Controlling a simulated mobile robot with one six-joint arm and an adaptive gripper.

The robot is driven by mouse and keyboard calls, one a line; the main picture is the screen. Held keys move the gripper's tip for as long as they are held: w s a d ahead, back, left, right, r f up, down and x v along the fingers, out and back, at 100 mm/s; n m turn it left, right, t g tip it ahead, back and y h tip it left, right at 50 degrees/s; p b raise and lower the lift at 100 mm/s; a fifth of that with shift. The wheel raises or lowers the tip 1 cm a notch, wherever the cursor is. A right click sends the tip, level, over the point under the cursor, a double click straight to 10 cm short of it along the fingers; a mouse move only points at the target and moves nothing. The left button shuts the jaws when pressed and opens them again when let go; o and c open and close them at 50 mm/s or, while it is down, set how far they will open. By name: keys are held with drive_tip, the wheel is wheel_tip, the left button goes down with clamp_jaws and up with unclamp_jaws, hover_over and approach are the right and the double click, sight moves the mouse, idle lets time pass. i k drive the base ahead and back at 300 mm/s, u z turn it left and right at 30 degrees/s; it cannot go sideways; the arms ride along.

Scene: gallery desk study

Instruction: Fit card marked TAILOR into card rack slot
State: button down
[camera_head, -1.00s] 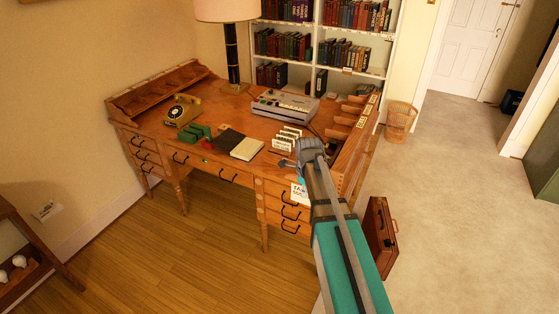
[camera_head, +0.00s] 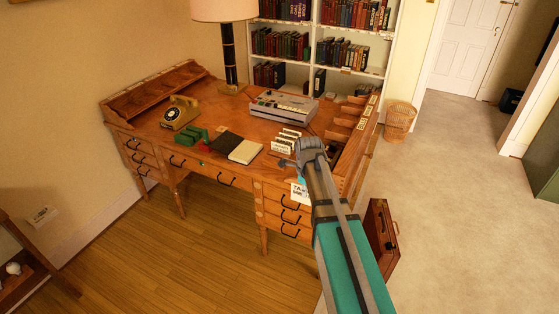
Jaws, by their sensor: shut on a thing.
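My gripper (camera_head: 292,166) is at the front right part of the desk, shut on a white card (camera_head: 299,190). The card hangs below the gripper, in front of the desk's right-hand drawers. It bears dark lettering that starts "TA"; the rest is too small to read or hidden by my arm. The card rack (camera_head: 286,142) stands on the desk just behind and to the left of the gripper, with several white lettered cards standing in it. The gripper and the held card are apart from the rack in this view. My arm hides part of the desk right of the rack.
On the desk (camera_head: 226,170) are a dark folder (camera_head: 226,145), an open notebook (camera_head: 246,151), green blocks (camera_head: 192,137), a telephone (camera_head: 180,112), a grey machine (camera_head: 284,105) and a lamp (camera_head: 229,55). Wooden pigeonholes (camera_head: 350,125) line the right edge. A briefcase (camera_head: 382,235) stands on the floor.

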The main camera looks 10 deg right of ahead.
sight(271, 160)
drive_tip(key=i, duration=0.9)
drive_tip(key=u, duration=0.05)
